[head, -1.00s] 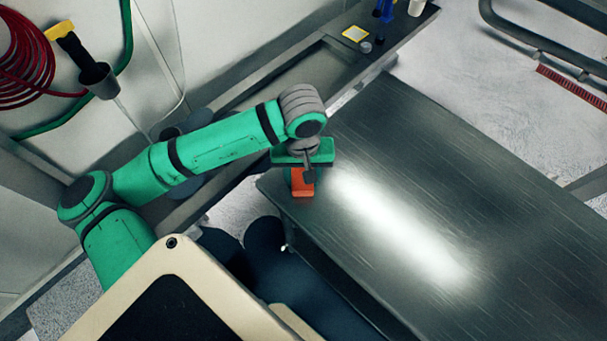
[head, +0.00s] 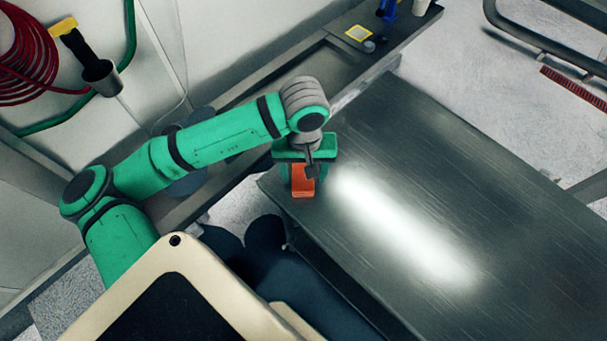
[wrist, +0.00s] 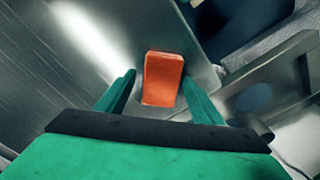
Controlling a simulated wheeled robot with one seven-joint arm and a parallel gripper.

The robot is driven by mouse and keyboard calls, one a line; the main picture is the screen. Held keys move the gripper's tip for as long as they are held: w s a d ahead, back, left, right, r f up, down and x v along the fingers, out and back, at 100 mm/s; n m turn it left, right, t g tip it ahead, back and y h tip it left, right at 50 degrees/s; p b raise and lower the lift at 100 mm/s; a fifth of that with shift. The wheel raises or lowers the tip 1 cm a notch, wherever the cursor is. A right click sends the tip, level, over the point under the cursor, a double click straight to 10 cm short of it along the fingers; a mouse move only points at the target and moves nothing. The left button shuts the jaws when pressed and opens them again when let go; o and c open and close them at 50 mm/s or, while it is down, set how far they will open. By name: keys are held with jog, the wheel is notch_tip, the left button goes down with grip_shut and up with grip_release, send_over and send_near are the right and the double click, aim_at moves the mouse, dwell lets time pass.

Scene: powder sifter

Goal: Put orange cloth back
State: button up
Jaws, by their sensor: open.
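The orange cloth (head: 303,181) is a small folded block on the near left corner of the dark metal table (head: 430,170). My gripper (head: 303,172) is over that corner, pointing down at the cloth. In the wrist view the cloth (wrist: 162,78) shows between and a little beyond the two green fingertips (wrist: 158,76). The fingers are spread wide, with a gap on each side of the cloth. I cannot tell how high the fingertips are above the table.
A grey bench with a recessed tray (head: 312,68) runs along the wall behind the table. A yellow-edged pad (head: 359,33) and small bottles stand at its far end. A red coiled hose (head: 28,55) hangs on the left wall. Most of the tabletop is clear.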

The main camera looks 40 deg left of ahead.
aim_at(303, 177)
notch_tip(303, 177, up, 11)
jog(key=shift+f, duration=0.2)
jog(key=shift+s, duration=0.15)
dwell(0.3)
